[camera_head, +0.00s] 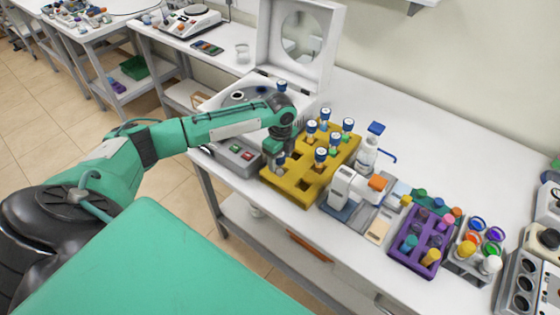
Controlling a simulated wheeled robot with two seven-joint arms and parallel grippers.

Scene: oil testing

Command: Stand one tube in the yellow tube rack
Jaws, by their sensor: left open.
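The yellow tube rack (292,191) sits on the white bench in the middle of the view. Several clear tubes with blue-and-white caps stand upright in it, such as the tube (321,156) near its middle and the tube (326,114) at its back. Some front holes are empty. My left gripper (276,154) is open and points down over the rack's left corner. A tube (280,161) shows right at its fingertips, low at the rack; whether it touches the fingers I cannot tell. My right gripper is out of view.
A centrifuge with its lid (300,45) raised stands behind my left arm. A blue-capped bottle (369,148) and a white microscope-like device (350,190) stand right of the rack. A purple rack (407,262) is farther right. The bench behind the bottle is clear.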

